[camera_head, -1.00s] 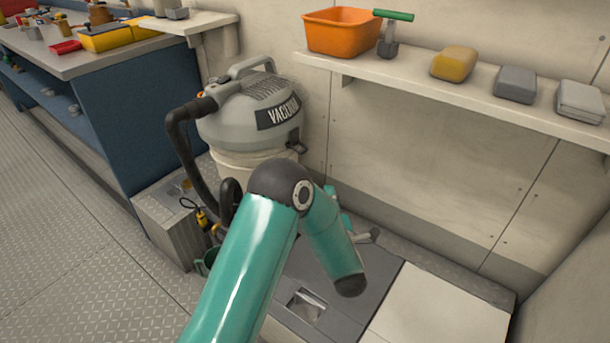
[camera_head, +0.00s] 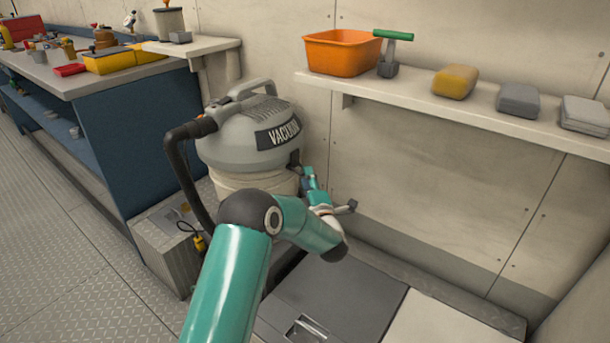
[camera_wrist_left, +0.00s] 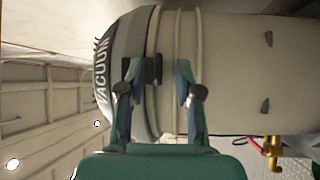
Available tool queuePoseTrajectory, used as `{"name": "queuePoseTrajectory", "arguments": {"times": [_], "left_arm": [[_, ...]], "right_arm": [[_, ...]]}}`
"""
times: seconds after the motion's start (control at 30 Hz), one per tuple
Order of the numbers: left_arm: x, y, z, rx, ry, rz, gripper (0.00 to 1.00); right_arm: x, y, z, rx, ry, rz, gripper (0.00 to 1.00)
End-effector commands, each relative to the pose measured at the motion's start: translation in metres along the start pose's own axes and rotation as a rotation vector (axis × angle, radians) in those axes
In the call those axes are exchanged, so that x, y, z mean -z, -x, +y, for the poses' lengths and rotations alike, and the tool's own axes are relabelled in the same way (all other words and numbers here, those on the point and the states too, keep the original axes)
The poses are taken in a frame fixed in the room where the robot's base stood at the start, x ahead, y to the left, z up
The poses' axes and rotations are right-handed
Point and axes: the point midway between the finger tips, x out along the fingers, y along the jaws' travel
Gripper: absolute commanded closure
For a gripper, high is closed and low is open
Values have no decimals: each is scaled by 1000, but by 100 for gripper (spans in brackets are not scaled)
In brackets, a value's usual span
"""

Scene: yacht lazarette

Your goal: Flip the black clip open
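The black clip (camera_head: 295,158) is on the right side of the grey vacuum (camera_head: 250,132), at the seam between lid and drum. In the left wrist view the clip (camera_wrist_left: 154,69) shows as a dark block on the lid rim, between the fingertips. My left gripper (camera_head: 309,178) is just below and right of the clip in the head view. In the left wrist view its two fingers (camera_wrist_left: 157,76) are apart, one on each side of the clip. The left finger looks close to the clip, but I cannot tell if it touches. My right gripper is not in view.
A black hose (camera_head: 176,170) curves down the vacuum's left side. A shelf (camera_head: 430,97) on the right wall holds an orange bin (camera_head: 341,55) and several blocks. A blue workbench (camera_head: 130,150) stands at the left. The grey floor hatch (camera_head: 335,300) is clear.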

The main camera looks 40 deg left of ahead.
Motion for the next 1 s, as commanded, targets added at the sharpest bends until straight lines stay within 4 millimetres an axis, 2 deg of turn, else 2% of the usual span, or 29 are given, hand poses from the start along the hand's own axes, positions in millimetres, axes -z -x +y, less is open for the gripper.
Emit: {"name": "queuePoseTrajectory", "arguments": {"times": [0.1, 0.2, 0.57, 0.77, 1.0], "left_arm": [[0, -16, -1, -1, 0, 2, 66], [0, -24, 0, 0, 0, 2, 66], [-1, -28, 0, 1, 0, -1, 66], [-1, -28, 0, 1, 0, -1, 99], [-1, -27, -2, 4, -1, -1, 100]], "right_arm": [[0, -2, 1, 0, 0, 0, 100], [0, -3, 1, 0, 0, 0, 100], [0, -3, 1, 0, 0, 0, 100], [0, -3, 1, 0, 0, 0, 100], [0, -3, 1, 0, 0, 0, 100]]}}
